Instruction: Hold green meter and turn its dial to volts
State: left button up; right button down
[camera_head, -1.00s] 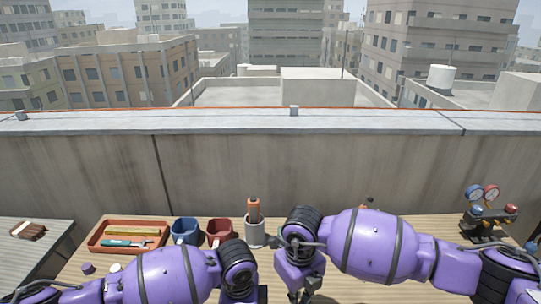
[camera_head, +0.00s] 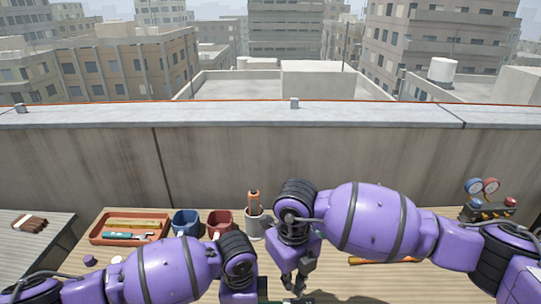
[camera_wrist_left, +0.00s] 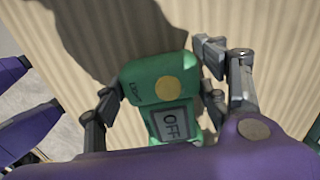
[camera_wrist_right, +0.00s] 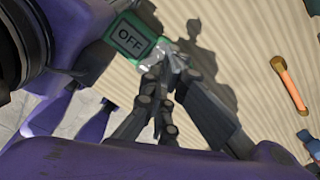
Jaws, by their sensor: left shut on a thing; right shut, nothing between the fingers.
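The green meter (camera_wrist_left: 135,85) is held above the table between the fingers of my left gripper (camera_wrist_left: 155,103), which is shut on its sides. A round yellow disc (camera_wrist_left: 168,88), apparently its dial, shows on its face. The screen (camera_wrist_left: 172,124) reads OFF. In the right wrist view the meter (camera_wrist_right: 112,55) is at the top left, its screen (camera_wrist_right: 130,41) also reading OFF. My right gripper (camera_wrist_right: 160,88) is shut and empty, its tips beside the screen and overlapping the meter in that view. I cannot tell whether they touch it. In the head view my right gripper (camera_head: 294,284) points down.
An orange tray (camera_head: 98,238) with tools, a blue mug (camera_head: 185,223), a red mug (camera_head: 220,222) and a grey cup (camera_head: 255,226) with an orange-handled tool stand behind my arms. A gauge set (camera_head: 487,205) stands right. An orange-handled tool (camera_wrist_right: 289,82) lies right of my right gripper.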

notch_tip(320, 180, down, 6)
jog(key=shift+f, duration=0.2)
jog(key=shift+s+d+f, duration=0.1)
jog(key=shift+f, duration=0.25)
jog(key=shift+f, duration=0.1)
jog(key=shift+s+f, duration=0.15)
jog(key=shift+s, duration=0.15)
dwell(0.4)
jog(key=shift+w+d, duration=0.2)
jog(key=shift+d, duration=0.15)
jog(key=shift+w+d, duration=0.2)
jog(key=shift+d, duration=0.35)
jog(key=shift+w+d, duration=0.1)
